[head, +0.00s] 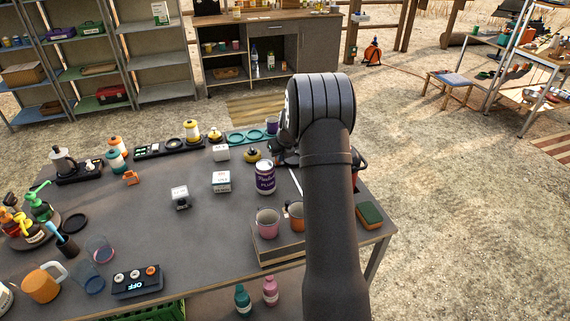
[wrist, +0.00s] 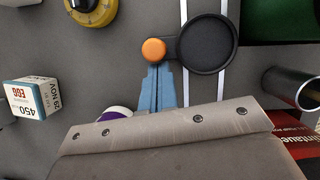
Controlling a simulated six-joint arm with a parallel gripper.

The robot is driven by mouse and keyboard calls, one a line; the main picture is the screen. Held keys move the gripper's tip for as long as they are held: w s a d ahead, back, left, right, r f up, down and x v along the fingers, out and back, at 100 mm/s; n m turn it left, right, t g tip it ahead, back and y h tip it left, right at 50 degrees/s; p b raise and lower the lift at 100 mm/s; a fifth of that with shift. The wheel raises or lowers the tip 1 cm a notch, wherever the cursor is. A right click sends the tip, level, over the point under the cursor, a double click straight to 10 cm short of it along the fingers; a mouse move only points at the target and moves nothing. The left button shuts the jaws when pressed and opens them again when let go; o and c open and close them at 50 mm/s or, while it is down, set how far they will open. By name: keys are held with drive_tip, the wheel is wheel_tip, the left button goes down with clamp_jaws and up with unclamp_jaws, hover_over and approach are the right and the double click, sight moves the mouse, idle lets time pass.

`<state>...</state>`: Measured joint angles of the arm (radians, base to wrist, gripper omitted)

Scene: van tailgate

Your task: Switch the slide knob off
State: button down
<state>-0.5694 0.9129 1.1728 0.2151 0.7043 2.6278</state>
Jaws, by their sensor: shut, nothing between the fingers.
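I see an orange round knob (wrist: 154,49) in the wrist view, just beyond my fingertips and left of a black round dish-like disc (wrist: 205,44). Whether it is the slide knob, and whether my fingers touch it, I cannot tell. My gripper (wrist: 156,68) shows as two blue-grey fingers, closed together with nothing between them. In the head view my arm hides the knob and most of my gripper. A black control panel (head: 136,292) at the front left of the table has white and orange round knobs, and its display reads OFF.
A yellow timer (wrist: 93,10), a white box (wrist: 28,98) and a purple-labelled can (head: 265,178) stand left of my gripper. Two pale strips run under the disc. A dark cylinder (wrist: 290,88) lies to the right. Pink (head: 267,222) and orange (head: 296,215) cups stand nearer the front edge.

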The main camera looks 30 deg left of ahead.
drive_tip(key=w+a, duration=0.4)
idle(0.4)
drive_tip(key=v, duration=1)
hover_over(282, 164)
drive_tip(key=w+a, duration=0.2)
drive_tip(key=a, duration=0.1)
wheel_tip(282, 164, down, 8)
drive_tip(key=shift+s+f, duration=0.1)
drive_tip(key=shift+f, duration=0.05)
drive_tip(key=shift+s+d+f, duration=0.45)
drive_tip(key=shift+s+d, duration=0.8)
drive_tip(key=shift+s, duration=0.05)
